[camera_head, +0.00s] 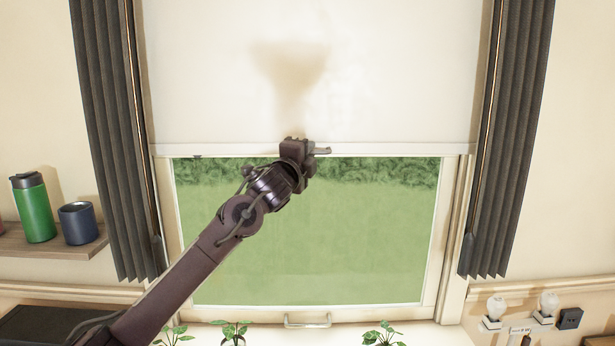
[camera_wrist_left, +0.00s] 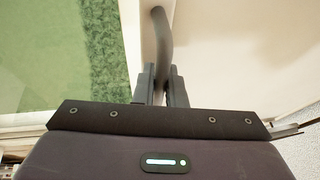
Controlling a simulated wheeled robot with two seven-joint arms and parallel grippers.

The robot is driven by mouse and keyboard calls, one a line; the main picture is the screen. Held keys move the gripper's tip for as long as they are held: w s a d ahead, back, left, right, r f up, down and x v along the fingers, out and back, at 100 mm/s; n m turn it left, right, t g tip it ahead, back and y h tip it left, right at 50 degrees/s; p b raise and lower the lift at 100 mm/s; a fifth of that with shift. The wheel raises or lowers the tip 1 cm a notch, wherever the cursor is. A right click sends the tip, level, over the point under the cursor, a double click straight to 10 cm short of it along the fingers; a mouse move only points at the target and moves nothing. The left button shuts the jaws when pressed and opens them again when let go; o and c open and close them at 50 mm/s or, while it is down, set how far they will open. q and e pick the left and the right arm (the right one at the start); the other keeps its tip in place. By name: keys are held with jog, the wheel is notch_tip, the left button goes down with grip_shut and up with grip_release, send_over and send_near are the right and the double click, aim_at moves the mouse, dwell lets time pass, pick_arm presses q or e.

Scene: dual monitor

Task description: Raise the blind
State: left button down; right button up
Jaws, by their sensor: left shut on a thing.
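The white roller blind (camera_head: 400,75) covers the upper part of the window in the head view, and its bottom bar (camera_head: 400,149) hangs level across the frame. My left gripper (camera_head: 312,150) is at the middle of this bar. In the left wrist view its fingers (camera_wrist_left: 160,85) are shut on a grey curved handle (camera_wrist_left: 162,42) at the blind's lower edge. The blind (camera_wrist_left: 245,55) also shows at the right of that view. The gripper hides part of the handle. My right gripper is not in view.
Dark curtains hang at the left (camera_head: 110,140) and right (camera_head: 512,140) of the window. A shelf (camera_head: 45,247) at the left holds a green tumbler (camera_head: 33,210) and a dark blue mug (camera_head: 77,223). Several plants stand along the bottom. A window handle (camera_head: 307,321) is below the glass.

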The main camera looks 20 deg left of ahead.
pick_arm(q)
notch_tip(320, 180, up, 5)
jog(key=shift+r+p, duration=0.1)
jog(key=shift+p, duration=0.6)
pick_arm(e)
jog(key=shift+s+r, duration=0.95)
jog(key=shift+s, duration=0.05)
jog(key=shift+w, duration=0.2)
pick_arm(q)
jog(key=c, duration=1.5)
grip_release()
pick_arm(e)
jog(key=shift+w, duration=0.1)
pick_arm(q)
jog(key=shift+s+f+b, duration=0.25)
jog(key=shift+f+b, duration=0.05)
jog(key=b+v, duration=0.4)
jog(key=v, duration=0.3)
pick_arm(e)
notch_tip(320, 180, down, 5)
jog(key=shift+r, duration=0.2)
